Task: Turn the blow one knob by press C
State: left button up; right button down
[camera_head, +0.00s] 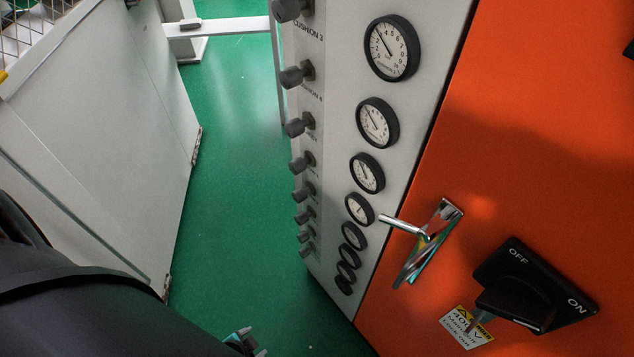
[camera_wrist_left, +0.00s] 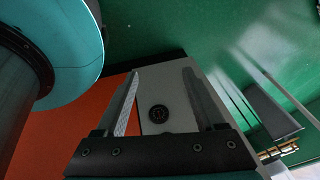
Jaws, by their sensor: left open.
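A column of dark grey knobs (camera_head: 300,164) sticks out from the left part of a light grey gauge panel (camera_head: 335,95) in the head view. Labels by the upper knobs read CUSHION 3 and CUSHION 4; lower labels are too small to read, so I cannot tell which knob is the blow one. My left gripper (camera_head: 250,342) shows only partly at the bottom edge, apart from the panel. In the left wrist view it (camera_wrist_left: 161,72) is open and empty, and a round black part (camera_wrist_left: 159,113) on a light panel shows between its fingers. My right gripper is not visible.
Several round gauges (camera_head: 377,123) line the panel right of the knobs. The orange cabinet (camera_head: 510,140) carries a protruding metal handle (camera_head: 425,240) and a black OFF/ON switch (camera_head: 530,290). A white cabinet (camera_head: 120,110) stands left. Green floor (camera_head: 228,190) lies open between.

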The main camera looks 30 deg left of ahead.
aim_at(292, 169)
pick_arm(q)
jog(key=w+a+r+m+t+b, duration=0.45)
jog(key=w+a, duration=0.35)
jog(key=w, duration=0.3)
jog(key=w+a+r+m+t+h+b, duration=0.1)
jog(key=w+a+r+m+t+b, duration=0.3)
jog(key=r+m, duration=0.35)
jog(key=w+a+r+m+t+b, duration=0.3)
jog(key=w+r+m+t, duration=0.15)
jog(key=r+m, duration=0.35)
jog(key=d+r+m+g+h+b, duration=0.1)
jog(key=d+r+m+h+b, duration=0.2)
jog(key=r+m, duration=0.4)
jog(key=d+r+m+h+b, duration=0.15)
jog(key=r+m+h, duration=0.3)
jog(key=m, duration=0.45)
jog(key=shift+n, duration=0.3)
jog(key=b+x, duration=0.1)
jog(key=x, duration=1.3)
jog(key=shift+w+d+r, duration=0.1)
jog(key=shift+w+d, duration=0.2)
jog(key=shift+d, duration=0.05)
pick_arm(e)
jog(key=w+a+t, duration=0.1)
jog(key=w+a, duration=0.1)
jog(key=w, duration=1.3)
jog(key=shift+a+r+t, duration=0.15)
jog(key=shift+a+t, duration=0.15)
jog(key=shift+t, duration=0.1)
